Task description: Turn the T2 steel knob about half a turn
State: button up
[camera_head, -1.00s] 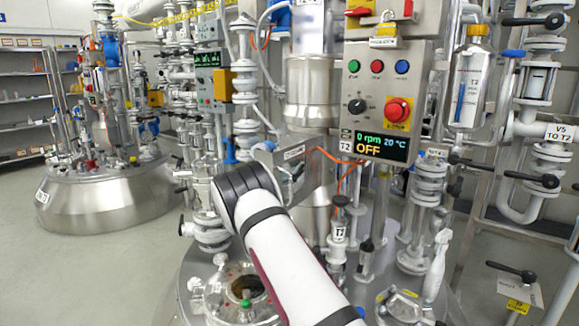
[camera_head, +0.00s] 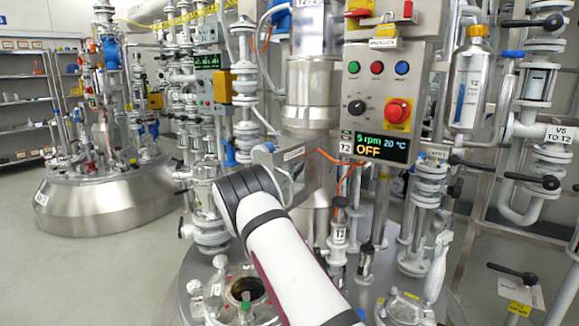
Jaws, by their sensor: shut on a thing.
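The T2 control panel (camera_head: 384,90) stands upright right of centre in the head view. It carries a dark selector knob (camera_head: 357,106) with a light pointer, and I see nothing touching that knob. The panel's display (camera_head: 380,147) reads what looks like 5 rpm, 20 °C and OFF. I cannot make out a steel knob. My white arm reaches up from the bottom to its dark wrist joint, left of and lower than the panel. My gripper is hidden.
A red emergency button (camera_head: 397,111) and three small push buttons are on the panel. An orange cable (camera_head: 345,180) and several pipes and valves crowd the T2 lid. Black-handled valves (camera_head: 532,180) stand at right. Open floor (camera_head: 90,275) is at left, before another vessel (camera_head: 110,205).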

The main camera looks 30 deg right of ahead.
jog(key=m+g+b, duration=0.2)
jog(key=m, duration=0.3)
jog(key=shift+w, duration=0.1)
jog(key=m+g+y+b, duration=0.1)
jog(key=m+g, duration=0.1)
jog(key=m, duration=0.2)
jog(key=shift+m, duration=0.4)
jog(key=m, duration=0.2)
jog(key=m+g+y, duration=0.1)
jog(key=shift+r+m+y, duration=0.2)
jog(key=shift+m+y, duration=0.1)
jog(key=shift+m, duration=0.1)
jog(key=m+y, duration=0.1)
jog(key=m, duration=0.3)
jog(key=shift+y, duration=0.4)
jog(key=m+y, duration=0.1)
jog(key=m, duration=0.2)
jog(key=m+t+y+b, duration=0.1)
jog(key=m+b, duration=0.1)
jog(key=shift+m, duration=0.3)
jog(key=m+t+y+b, duration=0.1)
jog(key=m+b, duration=0.1)
jog(key=b, duration=0.1)
jog(key=shift+s+m+t+y+b, duration=0.2)
jog(key=shift+m+t+y+b, duration=0.5)
jog(key=shift+m+b, duration=0.8)
